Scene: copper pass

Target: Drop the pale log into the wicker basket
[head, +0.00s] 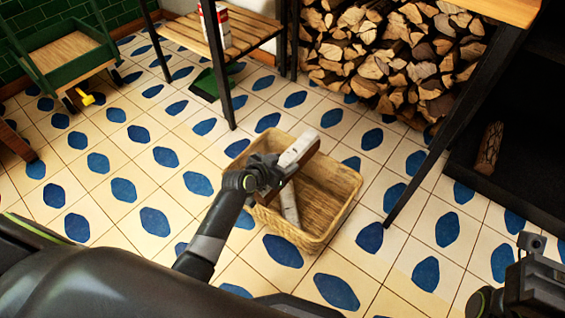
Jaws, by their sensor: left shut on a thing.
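The wicker basket (341,193) stands on the tiled floor, in the middle of the head view. My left gripper (272,172) is over its left side, shut on a pale log (301,149). This log has whitish bark and a brown split side. It slants up and to the right above the basket's opening. Another pale, narrow piece (290,205) shows inside the basket below the gripper, partly hidden by it. My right gripper (533,262) is at the lower right edge, far from the basket; its fingers do not show clearly.
A stack of split firewood (385,55) fills the back. A wooden bench (255,28) bears a red and white box (215,25). A green cart (65,55) stands at the upper left. A dark log (488,147) lies on a black surface at right. A table leg (455,115) rises right of the basket.

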